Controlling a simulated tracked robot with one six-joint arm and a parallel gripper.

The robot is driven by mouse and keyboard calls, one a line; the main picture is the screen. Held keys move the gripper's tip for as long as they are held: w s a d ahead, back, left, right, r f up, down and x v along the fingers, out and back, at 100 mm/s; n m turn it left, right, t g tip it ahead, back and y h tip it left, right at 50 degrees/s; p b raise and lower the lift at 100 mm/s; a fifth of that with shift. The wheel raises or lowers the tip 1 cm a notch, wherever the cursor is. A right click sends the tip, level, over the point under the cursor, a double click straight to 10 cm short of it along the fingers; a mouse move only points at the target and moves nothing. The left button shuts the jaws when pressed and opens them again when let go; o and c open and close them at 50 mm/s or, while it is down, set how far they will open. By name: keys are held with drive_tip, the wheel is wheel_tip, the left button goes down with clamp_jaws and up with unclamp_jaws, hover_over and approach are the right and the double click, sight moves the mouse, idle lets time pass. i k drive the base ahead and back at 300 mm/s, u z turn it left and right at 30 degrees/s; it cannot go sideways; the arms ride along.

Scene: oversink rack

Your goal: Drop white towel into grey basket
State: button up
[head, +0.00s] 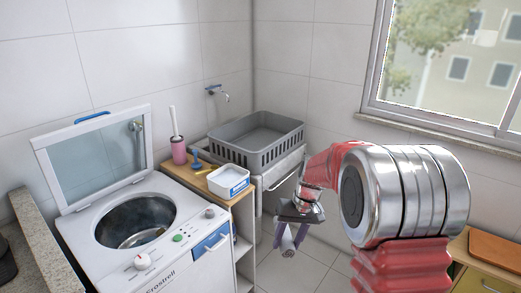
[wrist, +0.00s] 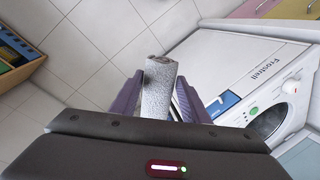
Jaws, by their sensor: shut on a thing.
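My gripper (head: 288,240) hangs over the floor, right of the washing machine and in front of the grey basket. In the wrist view the jaws (wrist: 160,100) are shut on the white towel (wrist: 160,82), a pale rolled bundle whose end sticks out beyond the fingers. The towel (head: 287,241) shows only as a small pale piece between the jaws in the head view. The grey basket (head: 262,148) has slotted sides and sits on the sink unit at the back corner. It looks empty in the part I see. The basket is not in the wrist view.
A washing machine (head: 180,218) with its lid up stands at left. A narrow wooden shelf (head: 243,192) holds a white box (head: 229,183), a blue tool (head: 197,160) and a pink brush holder (head: 179,151). A tap (head: 216,90) is on the wall behind the basket. Open floor lies below my gripper.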

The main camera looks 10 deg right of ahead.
sight(259, 138)
drive_tip(key=z, duration=0.1)
drive_tip(key=k, duration=0.1)
drive_tip(key=u, duration=0.95)
drive_tip(key=i, duration=0.1)
drive_tip(key=z, duration=2.25)
drive_tip(key=i, duration=1.9)
drive_tip(key=u, duration=0.05)
